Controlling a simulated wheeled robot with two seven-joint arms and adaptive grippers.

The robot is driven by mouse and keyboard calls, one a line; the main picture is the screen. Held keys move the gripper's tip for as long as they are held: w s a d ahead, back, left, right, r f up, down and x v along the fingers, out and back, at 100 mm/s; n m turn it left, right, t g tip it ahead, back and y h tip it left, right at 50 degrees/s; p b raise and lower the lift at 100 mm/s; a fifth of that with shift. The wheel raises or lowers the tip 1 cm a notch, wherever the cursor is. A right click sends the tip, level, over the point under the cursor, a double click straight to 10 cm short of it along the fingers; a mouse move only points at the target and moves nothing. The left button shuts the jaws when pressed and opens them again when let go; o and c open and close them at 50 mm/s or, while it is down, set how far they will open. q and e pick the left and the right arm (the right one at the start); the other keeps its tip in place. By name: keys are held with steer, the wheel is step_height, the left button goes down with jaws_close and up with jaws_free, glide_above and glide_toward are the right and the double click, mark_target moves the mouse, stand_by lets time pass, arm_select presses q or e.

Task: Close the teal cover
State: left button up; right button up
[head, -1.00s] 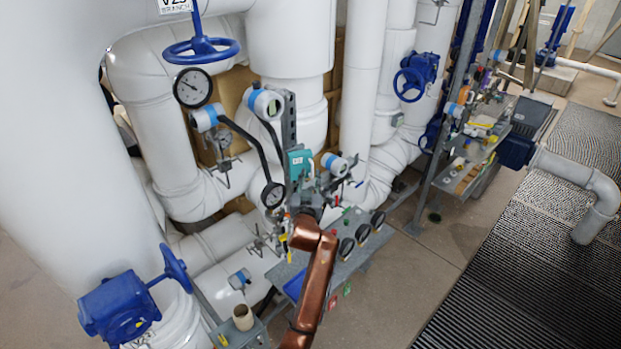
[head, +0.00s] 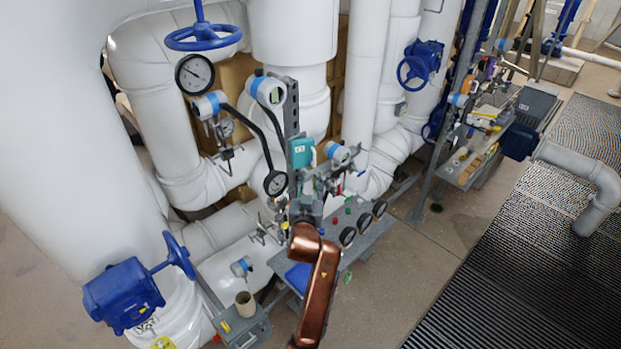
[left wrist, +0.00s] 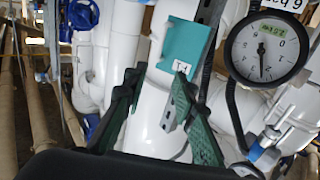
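The teal cover (head: 303,153) is on a grey upright post among the pipes and gauges in the head view. In the left wrist view the teal cover (left wrist: 187,46) is a flat panel with a small white label at its lower edge, tilted in the picture. I cannot tell how far open it stands. My left gripper (left wrist: 158,82) is open and empty, its green-padded fingers apart just below the cover. In the head view my left gripper (head: 306,208) is small and dark, below the cover. My right gripper is not in view.
A round dial gauge (left wrist: 266,48) stands close to the right of the cover. Blue-and-white transmitters (head: 268,91) and a grey panel shelf with black dials (head: 347,237) surround the post. White pipes (head: 290,45) stand behind. The floor to the right (head: 420,260) is clear.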

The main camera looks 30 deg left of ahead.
arm_select(q)
steer(key=shift+c, duration=0.4)
steer(key=shift+d+f, duration=0.15)
steer(key=shift+d, duration=0.15)
steer(key=shift+c, duration=0.8)
steer(key=d+y, duration=0.1)
steer(key=s+d+f+n+g+y, duration=0.1)
steer(key=d, duration=0.1)
steer(key=d+n+g, duration=0.1)
steer(key=shift+s+d+f+y, duration=0.2)
steer(key=shift+d+y, duration=0.1)
steer(key=shift+y, duration=0.1)
jaws_close()
steer(key=p, duration=0.5)
glide_toward(315, 161)
steer(key=shift+n+y, duration=0.3)
steer(key=shift+n, duration=0.1)
steer(key=x, duration=0.6)
steer(key=shift+w+d, duration=0.1)
steer(key=shift+w+a+f, duration=0.1)
steer(key=shift+w+a, duration=0.15)
steer(key=shift+w, duration=0.1)
